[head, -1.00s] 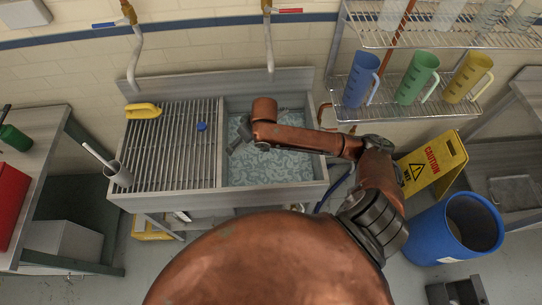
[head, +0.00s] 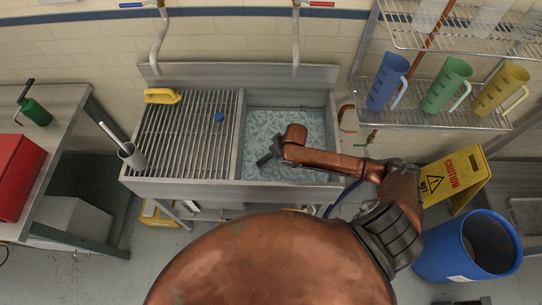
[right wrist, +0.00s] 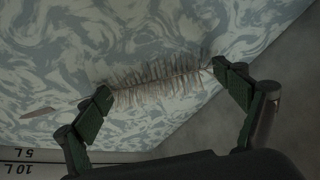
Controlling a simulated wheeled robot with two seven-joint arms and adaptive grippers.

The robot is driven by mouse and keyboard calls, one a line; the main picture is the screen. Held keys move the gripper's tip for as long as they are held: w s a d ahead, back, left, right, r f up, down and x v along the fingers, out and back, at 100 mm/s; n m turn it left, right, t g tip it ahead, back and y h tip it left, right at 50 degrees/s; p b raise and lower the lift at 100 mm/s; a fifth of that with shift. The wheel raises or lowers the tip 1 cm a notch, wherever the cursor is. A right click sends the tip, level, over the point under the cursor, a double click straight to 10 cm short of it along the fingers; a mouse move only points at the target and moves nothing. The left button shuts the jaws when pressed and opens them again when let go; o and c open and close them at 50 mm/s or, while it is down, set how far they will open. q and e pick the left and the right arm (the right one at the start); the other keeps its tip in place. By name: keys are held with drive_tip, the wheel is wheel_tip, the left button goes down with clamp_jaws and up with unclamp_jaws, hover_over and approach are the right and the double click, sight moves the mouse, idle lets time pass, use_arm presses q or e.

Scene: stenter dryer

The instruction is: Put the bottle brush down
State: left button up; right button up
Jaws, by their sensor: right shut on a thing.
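The bottle brush (right wrist: 160,82) shows in the right wrist view, with pale bristles on a thin stem that ends in a pale tip at left. My right gripper (right wrist: 168,96) has its two dark green fingers on either side of the bristles, shut on the brush. White-and-blue foamy water lies behind it. In the head view my right gripper (head: 268,157) is over the left part of the sink basin (head: 240,140); the brush is too small to make out there. My left gripper is not in view.
A slatted drainboard (head: 185,140) adjoins the basin, holding a yellow-handled item (head: 162,96) and a blue piece (head: 219,117). A grey cup (head: 133,158) with a white stick is at its left. Blue barrel (head: 445,250) and caution sign (head: 455,180) stand at right. Volume marks (right wrist: 25,160) show at lower left.

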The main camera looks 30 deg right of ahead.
drive_tip(key=shift+f, duration=0.4)
drive_tip(key=shift+r, duration=0.1)
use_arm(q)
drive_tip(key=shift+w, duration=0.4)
use_arm(e)
drive_tip(key=o, duration=0.9)
drive_tip(key=shift+o, duration=0.2)
use_arm(q)
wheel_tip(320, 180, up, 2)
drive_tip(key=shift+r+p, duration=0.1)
drive_tip(key=shift+p, duration=1)
use_arm(e)
drive_tip(key=v, duration=1.2)
drive_tip(key=shift+r, duration=0.1)
